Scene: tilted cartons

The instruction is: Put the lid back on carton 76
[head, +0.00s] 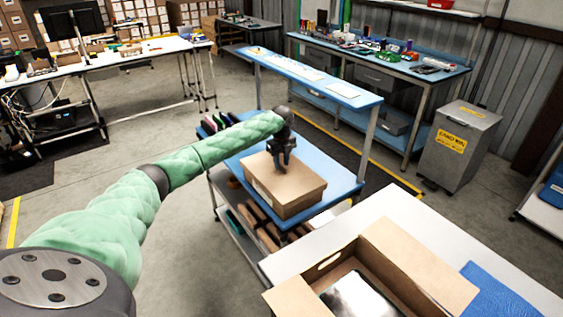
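A brown cardboard carton (278,196) with a closed flat top stands on the blue top of a cart in the middle. I cannot read a number on it. My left gripper (283,165) points down over its top, near the far edge. Its fingers are small and dark, so I cannot tell whether they are open, shut or touching the cardboard. An open carton (412,262) with a hand hole in one wall is on the white table at the lower right, cut off by the frame. A shiny pale thing (357,299) lies inside it. My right gripper is not in view.
The cart (340,182) has lower shelves with several brown boxes. The white table (408,205) is close to its right, with a blue mat (490,290). A blue bench (315,78) stands behind the cart. A grey bin (460,145) stands at the right.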

